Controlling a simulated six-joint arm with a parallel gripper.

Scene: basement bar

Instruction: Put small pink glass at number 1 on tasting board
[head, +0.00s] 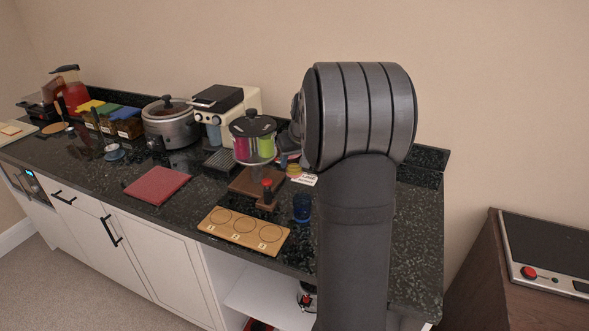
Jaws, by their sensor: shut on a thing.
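The tasting board (229,232) is a light wooden board with three ringed spots in a row, lying near the counter's front edge. Its numbers are small; 1 appears to be at the left end. All three rings look empty. I cannot pick out the small pink glass; my large grey arm covers part of the counter on the right. A little pink shows beside the arm, but I cannot tell what it is. My gripper is hidden behind my arm.
A dark blue glass (302,208) stands right of the board. A red mat (157,185) lies to the left. Dark counter between mat and board is clear.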

